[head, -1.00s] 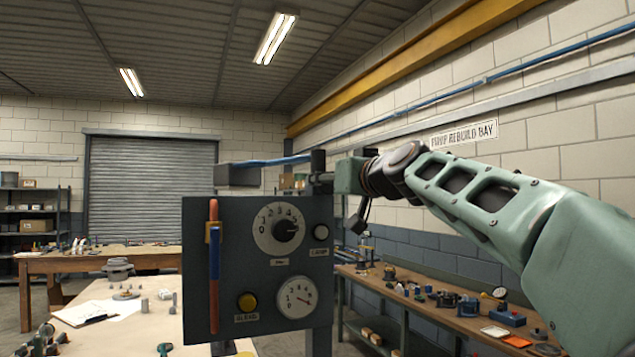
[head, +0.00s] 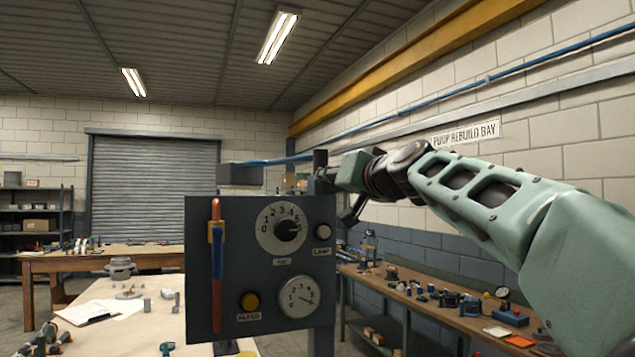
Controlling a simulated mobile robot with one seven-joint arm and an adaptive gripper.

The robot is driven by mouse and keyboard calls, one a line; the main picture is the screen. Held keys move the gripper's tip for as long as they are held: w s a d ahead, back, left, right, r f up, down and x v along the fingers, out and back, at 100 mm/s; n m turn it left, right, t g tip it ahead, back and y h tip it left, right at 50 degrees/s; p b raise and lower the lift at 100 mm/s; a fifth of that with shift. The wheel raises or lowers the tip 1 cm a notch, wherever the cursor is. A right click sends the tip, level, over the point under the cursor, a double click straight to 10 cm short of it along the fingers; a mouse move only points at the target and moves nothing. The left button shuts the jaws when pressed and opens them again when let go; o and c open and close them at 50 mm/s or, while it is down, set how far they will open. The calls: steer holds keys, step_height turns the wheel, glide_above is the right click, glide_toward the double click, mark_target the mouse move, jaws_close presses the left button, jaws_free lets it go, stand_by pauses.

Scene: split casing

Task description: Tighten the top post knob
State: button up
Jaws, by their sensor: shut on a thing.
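The dark control panel (head: 205,270) stands on a post (head: 320,160) that rises behind its right edge. The top post knob is at the upper part of this post and is mostly hidden by my gripper and too small to make out clearly. My gripper (head: 328,174) reaches in from the right at the post top and is shut on the knob. Its fingertips are small and partly hidden at this angle. My wrist is tilted, with a dark part hanging below it.
A workbench (head: 430,302) with several parts stands at right. A pale table (head: 140,325) is at front left.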

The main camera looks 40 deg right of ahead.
steer(key=shift+d+f+m+p, duration=0.15)
steer(key=shift+m+p, duration=0.1)
steer(key=shift+m, duration=3.2)
steer(key=shift+f+m+p, duration=0.1)
steer(key=shift+m+p, duration=0.15)
steer(key=shift+m, duration=3.2)
steer(key=o, duration=1.1)
steer(key=shift+s, duration=0.15)
steer(key=v, duration=1.2)
